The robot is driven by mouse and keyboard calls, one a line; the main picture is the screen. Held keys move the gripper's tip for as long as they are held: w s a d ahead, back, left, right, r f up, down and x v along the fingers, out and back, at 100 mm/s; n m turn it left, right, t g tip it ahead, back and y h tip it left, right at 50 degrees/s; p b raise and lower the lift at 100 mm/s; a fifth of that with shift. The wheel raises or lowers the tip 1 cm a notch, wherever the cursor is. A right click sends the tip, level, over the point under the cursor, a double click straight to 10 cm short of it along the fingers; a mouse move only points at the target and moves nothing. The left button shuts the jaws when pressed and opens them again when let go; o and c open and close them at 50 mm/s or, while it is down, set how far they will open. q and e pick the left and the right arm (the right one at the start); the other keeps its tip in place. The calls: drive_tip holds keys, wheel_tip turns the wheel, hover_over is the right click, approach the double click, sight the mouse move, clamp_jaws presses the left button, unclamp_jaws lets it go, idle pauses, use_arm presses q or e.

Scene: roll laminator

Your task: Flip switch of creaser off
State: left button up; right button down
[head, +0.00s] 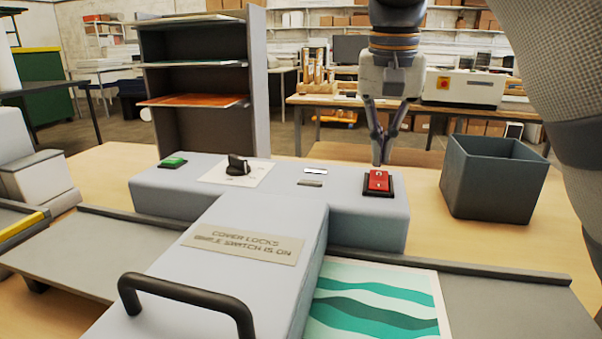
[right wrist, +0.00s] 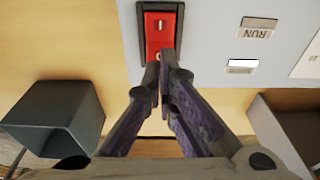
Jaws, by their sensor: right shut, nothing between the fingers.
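The grey creaser (head: 170,195) stands on the wooden table, with a label on its cover about the cover locking while the switch is on. Its red rocker switch (head: 378,182), in a black frame, sits at the right end of the top panel. The switch also shows in the right wrist view (right wrist: 160,33), marked "I" and "O". My right gripper (head: 381,162) is shut and empty, pointing down at the switch. In the right wrist view its fingertips (right wrist: 161,66) overlap the switch's "O" end; I cannot tell whether they touch it. My left gripper is out of view.
A dark open bin (head: 494,178) stands right of the creaser. The panel also has a green button (head: 173,161), a black knob (head: 238,165) and small indicators. A black handle (head: 185,290) rises from the cover. A green-patterned sheet (head: 375,300) lies at the front right.

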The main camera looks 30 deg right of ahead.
sight(379, 174)
drive_tip(key=shift+f, duration=1.15)
idle(0.7)
drive_tip(key=shift+r, duration=3.5)
